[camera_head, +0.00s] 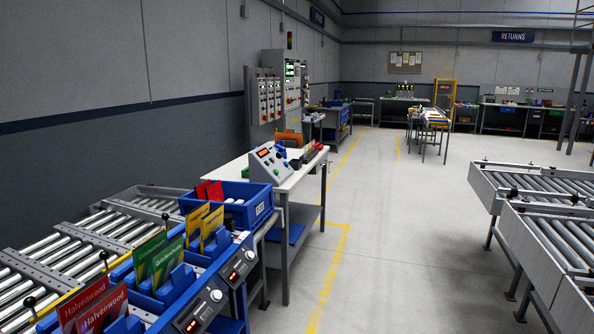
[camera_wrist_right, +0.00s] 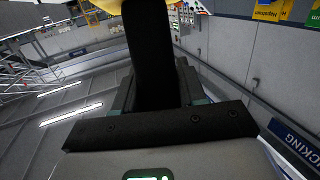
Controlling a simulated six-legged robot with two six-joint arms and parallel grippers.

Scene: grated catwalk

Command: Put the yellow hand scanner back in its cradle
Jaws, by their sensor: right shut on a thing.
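In the right wrist view my right gripper (camera_wrist_right: 152,88) is shut on a black upright grip, which looks like the handle of the yellow hand scanner (camera_wrist_right: 150,45). A bit of yellow shows at the top edge of that view, above the grip; the rest of the scanner is cut off by the frame. Neither of my grippers shows in the head view. I cannot make out the scanner's cradle in either view.
At left are blue card holders (camera_head: 191,281), a blue bin (camera_head: 231,213) and a roller conveyor (camera_head: 50,252). A grey control box (camera_head: 269,166) stands on a white-topped bench (camera_head: 297,178). Another roller conveyor (camera_head: 545,215) is at right. The aisle floor (camera_head: 405,230) between is clear.

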